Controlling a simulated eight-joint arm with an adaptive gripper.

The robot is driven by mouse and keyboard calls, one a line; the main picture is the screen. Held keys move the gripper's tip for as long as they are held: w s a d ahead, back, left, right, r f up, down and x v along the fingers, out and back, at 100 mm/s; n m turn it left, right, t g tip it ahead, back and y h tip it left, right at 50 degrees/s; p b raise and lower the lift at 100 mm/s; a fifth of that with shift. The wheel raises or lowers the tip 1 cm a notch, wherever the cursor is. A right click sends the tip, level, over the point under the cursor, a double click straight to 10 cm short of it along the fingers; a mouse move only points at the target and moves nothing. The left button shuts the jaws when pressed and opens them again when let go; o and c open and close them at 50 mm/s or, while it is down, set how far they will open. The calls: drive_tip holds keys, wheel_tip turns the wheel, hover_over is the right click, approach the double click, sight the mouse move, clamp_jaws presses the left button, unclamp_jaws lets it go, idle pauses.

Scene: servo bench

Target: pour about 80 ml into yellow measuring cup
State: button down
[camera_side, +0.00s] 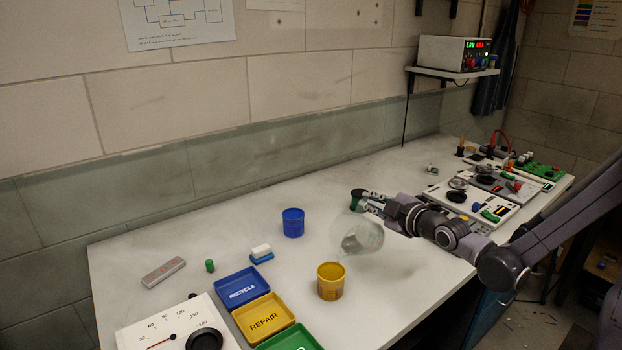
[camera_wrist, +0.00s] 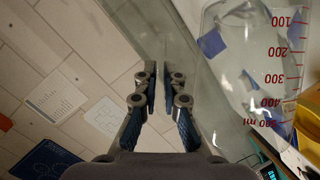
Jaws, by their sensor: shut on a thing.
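The yellow measuring cup (camera_side: 331,283) stands upright on the bench in the side view. My gripper (camera_side: 366,201) is shut on a clear beaker (camera_side: 361,237) and holds it tilted, with its low side just above and right of the yellow cup. In the wrist view the same beaker (camera_wrist: 255,75) fills the right side, with red marks from 100 to 500 ml. The finger pads of my gripper (camera_wrist: 160,85) lie close together there. A faint trace shows between beaker and cup, but I cannot tell whether liquid is flowing. The level inside the yellow cup is not readable.
A blue cup (camera_side: 293,222) stands behind and left of the yellow cup. Blue (camera_side: 242,287), yellow (camera_side: 264,318) and green (camera_side: 290,338) trays lie at front left, beside a dial board (camera_side: 170,325). Panels with parts (camera_side: 480,205) lie at right. The back middle is clear.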

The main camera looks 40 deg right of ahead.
sight(365, 199)
drive_tip(key=shift+s+a+r+n+t+p, duration=0.15)
drive_tip(key=shift+a+r+n+t+p, duration=0.15)
drive_tip(key=shift+a+r+n+p, duration=0.65)
idle(0.6)
drive_tip(key=shift+s+a+r+n+t+h+p, duration=0.15)
drive_tip(key=shift+a+r+n+t+h+p, duration=0.25)
drive_tip(key=shift+p, duration=1.95)
idle(0.4)
drive_tip(key=shift+a, duration=0.1)
drive_tip(key=shift+w+d+f+m+g, duration=0.2)
drive_tip(key=shift+d+f+m+g, duration=0.2)
drive_tip(key=shift+d+f+m, duration=0.25)
drive_tip(key=shift+d, duration=0.2)
drive_tip(key=shift+d+f+b, duration=0.15)
drive_tip(key=shift+b, duration=0.15)
drive_tip(key=shift+w+d+f+m+y+b, duration=0.15)
drive_tip(key=shift+d+f+m+y+b, duration=0.15)
drive_tip(key=shift+d+f+m+b, duration=0.3)
drive_tip(key=shift+w+d+f+m+g+y+b, duration=0.1)
drive_tip(key=shift+d+f+m+g+y+b, duration=0.4)
drive_tip(key=shift+f+m, duration=0.4)
